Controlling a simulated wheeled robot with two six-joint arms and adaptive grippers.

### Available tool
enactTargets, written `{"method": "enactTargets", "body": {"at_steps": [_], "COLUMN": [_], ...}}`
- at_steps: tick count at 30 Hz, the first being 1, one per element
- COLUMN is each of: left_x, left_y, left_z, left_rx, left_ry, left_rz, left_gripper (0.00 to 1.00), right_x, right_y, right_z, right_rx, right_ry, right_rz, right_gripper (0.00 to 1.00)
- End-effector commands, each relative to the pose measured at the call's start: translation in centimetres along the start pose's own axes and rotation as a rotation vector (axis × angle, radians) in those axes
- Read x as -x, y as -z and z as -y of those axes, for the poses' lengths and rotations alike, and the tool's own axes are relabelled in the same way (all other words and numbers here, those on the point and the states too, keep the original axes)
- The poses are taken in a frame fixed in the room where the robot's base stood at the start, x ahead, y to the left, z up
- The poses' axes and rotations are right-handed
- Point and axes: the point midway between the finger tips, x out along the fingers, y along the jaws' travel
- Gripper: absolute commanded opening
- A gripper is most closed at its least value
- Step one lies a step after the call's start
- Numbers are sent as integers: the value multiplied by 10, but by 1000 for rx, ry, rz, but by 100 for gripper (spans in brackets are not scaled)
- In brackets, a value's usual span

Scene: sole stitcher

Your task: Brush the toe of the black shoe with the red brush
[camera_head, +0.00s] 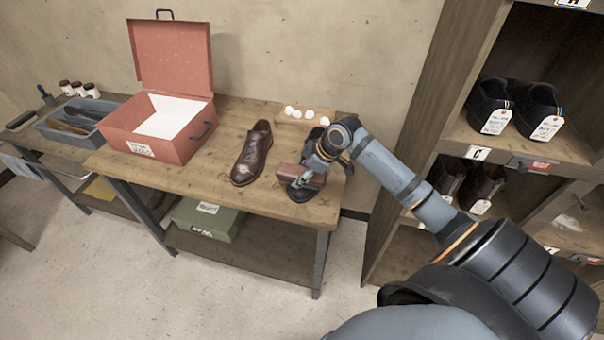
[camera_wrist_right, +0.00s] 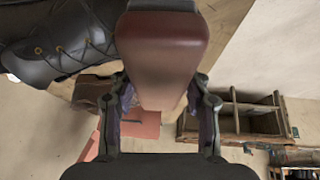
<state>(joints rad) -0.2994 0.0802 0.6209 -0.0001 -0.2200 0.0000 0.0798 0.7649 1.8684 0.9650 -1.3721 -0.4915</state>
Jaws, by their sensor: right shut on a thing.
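The black shoe (camera_head: 301,195) stands near the right end of the workbench, its toe toward the front edge. My right gripper (camera_head: 304,180) is above it, shut on the red brush (camera_head: 313,178). The brush lies crosswise over the front part of the shoe, and I cannot tell whether it touches. In the right wrist view the brush (camera_wrist_right: 162,50) fills the upper middle between the fingers. The laced black shoe (camera_wrist_right: 62,42) shows to its left there. My gripper and arm hide much of the shoe in the head view. My left gripper is out of view.
A brown shoe (camera_head: 252,155) stands left of the black shoe on the bench (camera_head: 215,170). An open red box (camera_head: 120,130) is further left. A wooden holder with white round pieces (camera_head: 318,121) is behind. A shoe shelf (camera_head: 418,120) rises on the right.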

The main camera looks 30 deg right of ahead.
Motion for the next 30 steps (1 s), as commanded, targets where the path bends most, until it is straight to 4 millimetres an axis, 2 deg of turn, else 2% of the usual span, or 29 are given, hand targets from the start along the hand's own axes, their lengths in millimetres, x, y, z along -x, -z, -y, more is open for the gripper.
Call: {"method": "enactTargets", "body": {"at_steps": [20,23,30], "left_x": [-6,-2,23], "left_y": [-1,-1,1], "left_z": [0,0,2], "left_rx": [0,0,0], "left_ry": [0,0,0], "left_rz": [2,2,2], "left_gripper": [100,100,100], "right_x": [-12,-9,3], "right_y": [-7,-7,-20], "right_z": [0,0,0], "right_rx": [0,0,-1], "right_ry": [0,0,1], "right_rz": [0,1,4], "right_gripper": [23,23,23]}}
